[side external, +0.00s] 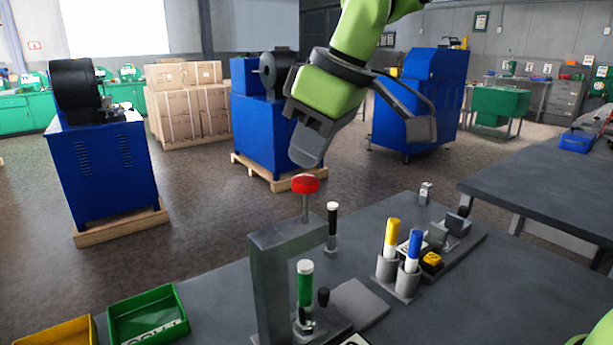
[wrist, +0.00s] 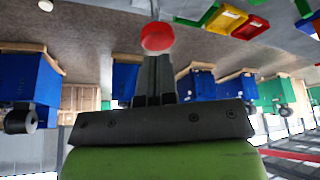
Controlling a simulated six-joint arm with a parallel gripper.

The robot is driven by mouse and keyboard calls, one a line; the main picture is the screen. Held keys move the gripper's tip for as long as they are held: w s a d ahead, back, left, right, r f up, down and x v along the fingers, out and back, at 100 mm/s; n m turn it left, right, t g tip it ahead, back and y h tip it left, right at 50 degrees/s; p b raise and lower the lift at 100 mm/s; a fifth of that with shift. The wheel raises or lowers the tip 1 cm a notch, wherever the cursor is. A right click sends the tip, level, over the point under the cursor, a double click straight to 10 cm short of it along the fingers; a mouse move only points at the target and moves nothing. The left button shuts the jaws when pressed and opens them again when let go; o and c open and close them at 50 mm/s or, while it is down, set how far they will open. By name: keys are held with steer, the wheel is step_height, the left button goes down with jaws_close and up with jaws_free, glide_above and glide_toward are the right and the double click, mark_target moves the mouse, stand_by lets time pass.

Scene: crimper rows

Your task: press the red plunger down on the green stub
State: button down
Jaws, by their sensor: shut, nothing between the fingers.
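The red plunger (side external: 305,183) is a round red cap on a thin grey rod, raised above the arm of a grey press frame (side external: 268,290) in the side external view. The green stub (side external: 305,288), with a pale top, stands upright beneath that arm, below the plunger. My gripper (side external: 305,160) is shut and empty, its fingertips pointing down just above the red cap. In the wrist view, my gripper (wrist: 155,62) has its fingertips at the red plunger (wrist: 157,37). I cannot tell whether they touch it. The stub is not clear in the wrist view.
A black stub (side external: 332,225) stands close behind the press. Yellow (side external: 391,238) and blue (side external: 413,250) stubs stand in grey holders to the right. A green tray (side external: 148,314) and a yellow tray (side external: 56,332) lie at front left. Bare bench lies between the trays and press.

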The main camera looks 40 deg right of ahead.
mark_target(309, 180)
steer(key=shift+f, duration=2.25)
steer(key=shift+r, duration=4.55)
steer(key=shift+d, duration=0.1)
steer(key=s+d+f+m+t, duration=0.1)
steer(key=s+d+f+m, duration=0.1)
steer(key=s+d+m, duration=0.3)
steer(key=s+d+f+m+t, duration=0.2)
steer(key=s+d+m, duration=0.3)
steer(key=s, duration=0.9)
steer(key=shift+s+d+f, duration=0.15)
steer(key=shift+d+f, duration=0.05)
steer(key=shift+f, duration=0.15)
